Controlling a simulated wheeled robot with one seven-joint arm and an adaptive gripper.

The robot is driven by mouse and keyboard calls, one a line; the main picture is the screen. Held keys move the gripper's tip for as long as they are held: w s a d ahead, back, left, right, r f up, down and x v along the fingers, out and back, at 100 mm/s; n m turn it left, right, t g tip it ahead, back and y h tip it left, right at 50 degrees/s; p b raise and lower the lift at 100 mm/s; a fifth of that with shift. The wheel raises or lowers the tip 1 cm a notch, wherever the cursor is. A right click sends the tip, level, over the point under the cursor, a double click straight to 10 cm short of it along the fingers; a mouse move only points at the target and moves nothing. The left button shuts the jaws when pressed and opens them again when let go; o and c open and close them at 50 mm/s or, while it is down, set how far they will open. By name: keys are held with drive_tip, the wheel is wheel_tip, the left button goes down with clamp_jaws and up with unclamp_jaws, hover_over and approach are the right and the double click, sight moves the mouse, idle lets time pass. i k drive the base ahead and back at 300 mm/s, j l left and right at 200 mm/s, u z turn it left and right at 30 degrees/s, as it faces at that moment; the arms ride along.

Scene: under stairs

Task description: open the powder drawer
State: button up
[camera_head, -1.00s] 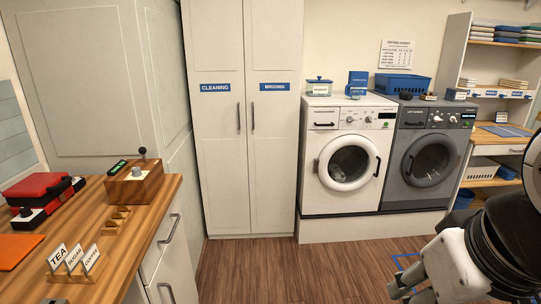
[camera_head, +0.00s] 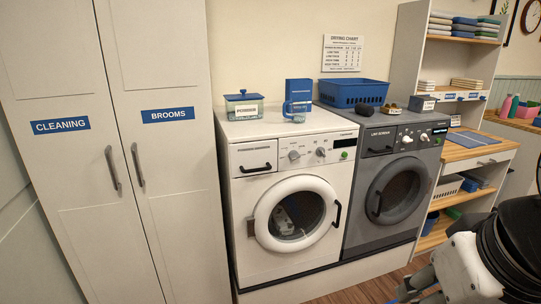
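The white washing machine (camera_head: 245,205) stands in the middle of the view. Its powder drawer (camera_head: 251,154) is at the upper left of its front, with a dark bar handle (camera_head: 254,168), and it looks shut. The round door of the washer is closed. My gripper (camera_head: 408,291) shows only in part at the lower right edge, low in front of the grey machine and well apart from the drawer. Its fingers are too cut off and small to tell whether they are open.
A grey machine (camera_head: 352,220) stands right of the washer. A tall cabinet (camera_head: 85,80) stands at left. On the machines are a lidded glass box (camera_head: 243,110), a blue box with a mug (camera_head: 298,108) and a blue basket (camera_head: 352,93). Shelves (camera_head: 462,40) stand at right.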

sight(248, 158)
drive_tip(key=i+z, duration=0.15)
drive_tip(key=i, duration=0.45)
drive_tip(key=i+j+z, duration=0.2)
drive_tip(key=i, duration=0.35)
drive_tip(key=i+l+z, duration=0.1)
drive_tip(key=i+z, duration=0.15)
drive_tip(key=z, duration=0.15)
drive_tip(key=i+z, duration=0.25)
drive_tip(key=z, duration=0.15)
drive_tip(key=i+z, duration=0.75)
drive_tip(key=i, duration=0.7)
drive_tip(key=i+u, duration=0.25)
drive_tip(key=u, duration=0.2)
drive_tip(key=i+l+u, duration=0.1)
drive_tip(key=i+u, duration=0.15)
drive_tip(key=u, duration=0.2)
drive_tip(key=i+l+u, duration=0.2)
drive_tip(key=u, duration=3.2)
